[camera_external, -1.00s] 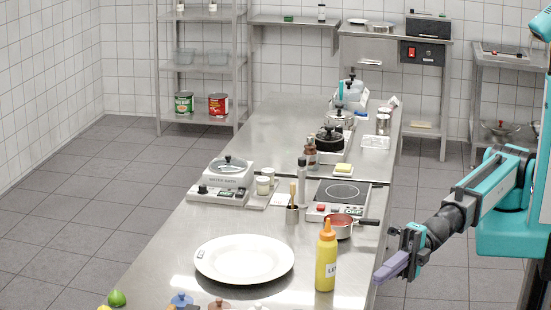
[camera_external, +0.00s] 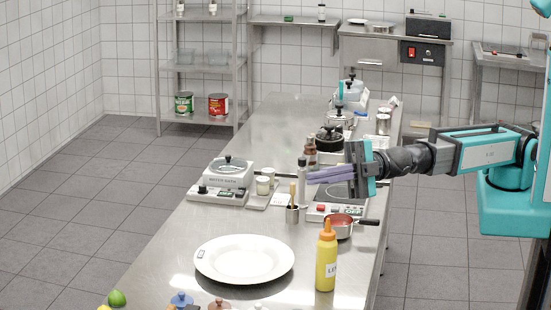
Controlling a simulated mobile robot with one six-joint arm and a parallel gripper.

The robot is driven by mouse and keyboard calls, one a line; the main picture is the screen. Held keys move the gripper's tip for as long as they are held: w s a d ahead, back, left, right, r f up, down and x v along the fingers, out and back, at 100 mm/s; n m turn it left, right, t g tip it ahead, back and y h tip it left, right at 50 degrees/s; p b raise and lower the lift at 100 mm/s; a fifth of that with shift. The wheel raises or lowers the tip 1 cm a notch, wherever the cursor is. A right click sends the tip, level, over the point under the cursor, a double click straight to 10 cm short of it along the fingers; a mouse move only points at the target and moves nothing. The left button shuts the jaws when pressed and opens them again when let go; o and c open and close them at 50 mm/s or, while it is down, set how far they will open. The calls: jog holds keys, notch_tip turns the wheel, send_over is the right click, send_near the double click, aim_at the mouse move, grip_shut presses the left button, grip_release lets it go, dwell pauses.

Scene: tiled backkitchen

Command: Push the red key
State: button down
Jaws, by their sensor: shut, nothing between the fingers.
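A small red key (camera_external: 320,208) shows on the front panel of the hot plate (camera_external: 333,190), which stands at the right side of the steel table. My gripper (camera_external: 309,177) is shut and empty, with its purple fingers pointing left. In the picture it appears across the hot plate, above and a little left of the red key. It looks apart from the key, but its height cannot be told exactly. The fingers hide part of the hot plate's top.
A red-sauce pan (camera_external: 338,227) stands just in front of the panel. A utensil cup (camera_external: 293,214) and a pepper mill (camera_external: 302,171) stand left of it. A yellow bottle (camera_external: 326,262) and a white plate (camera_external: 244,259) are nearer. A water bath (camera_external: 225,182) stands left.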

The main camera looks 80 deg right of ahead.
jog(key=w+d+f+m+g+h+p, duration=0.1)
jog(key=w+d+f+m+h+p, duration=0.15)
jog(key=w+d+f+m, duration=0.45)
jog(key=w+d+f+m+g+h+p, duration=0.15)
jog(key=w+d+f+m+h, duration=0.3)
jog(key=d, duration=0.45)
jog(key=w+d+f+m+g+h+p, duration=0.1)
jog(key=w+d+f+m+g+h, duration=0.1)
jog(key=w+d+f+m, duration=0.45)
jog(key=s+d+f+m+g+p, duration=0.1)
jog(key=s+d+m+g, duration=0.2)
jog(key=d, duration=0.4)
jog(key=s+d+m+g+p, duration=0.1)
jog(key=s+d+m+g, duration=0.1)
jog(key=d+m, duration=0.3)
jog(key=s+d+r+m+g+y+p, duration=0.3)
jog(key=s+d+r+m+g, duration=0.1)
jog(key=d, duration=0.6)
jog(key=shift+s+d+m+g, duration=0.3)
jog(key=shift+s+m+g, duration=0.2)
jog(key=shift+s, duration=0.7)
